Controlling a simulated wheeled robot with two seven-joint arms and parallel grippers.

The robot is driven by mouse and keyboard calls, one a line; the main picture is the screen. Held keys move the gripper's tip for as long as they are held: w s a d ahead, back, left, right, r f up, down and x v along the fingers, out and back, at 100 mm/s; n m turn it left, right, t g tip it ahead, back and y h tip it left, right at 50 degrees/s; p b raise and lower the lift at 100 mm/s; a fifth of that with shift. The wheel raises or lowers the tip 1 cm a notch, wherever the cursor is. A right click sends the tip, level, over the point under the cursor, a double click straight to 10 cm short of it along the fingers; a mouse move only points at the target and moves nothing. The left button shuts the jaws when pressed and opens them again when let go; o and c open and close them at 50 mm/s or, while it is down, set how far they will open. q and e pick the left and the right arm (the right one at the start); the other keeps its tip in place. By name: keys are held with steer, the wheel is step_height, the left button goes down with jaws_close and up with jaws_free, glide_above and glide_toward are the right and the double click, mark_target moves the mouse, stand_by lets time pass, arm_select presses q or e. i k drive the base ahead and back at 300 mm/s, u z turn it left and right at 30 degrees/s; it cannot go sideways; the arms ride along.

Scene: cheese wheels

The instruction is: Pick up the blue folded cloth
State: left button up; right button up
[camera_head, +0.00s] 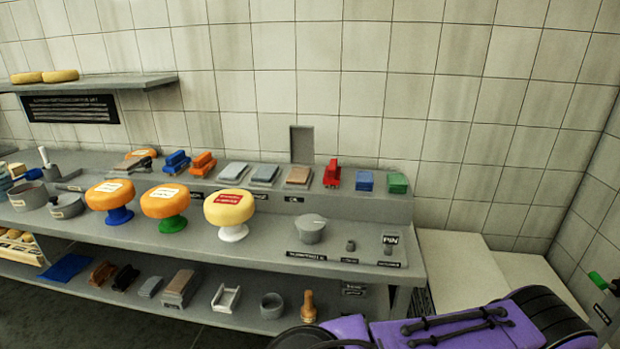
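A flat blue piece that looks like a folded cloth (66,267) lies on the lower shelf at the far left. A small blue block-like item (365,181) stands on the raised back ledge at the right, between a red item and a green one. It could also be a folded cloth; I cannot tell which of the two is the one named. Neither of my grippers shows. A purple and black part of my own body fills the bottom right, well away from the flat blue piece.
Three cheese wheels on stands, such as the yellow one (229,207), line the grey counter (270,240). A lidded grey pot (311,229) is to their right. The green item (397,183) and red item (332,174) flank the blue block. A white block-like surface (460,265) stands right of the counter.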

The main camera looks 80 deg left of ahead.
mark_target(364, 181)
steer(key=u, duration=2.1)
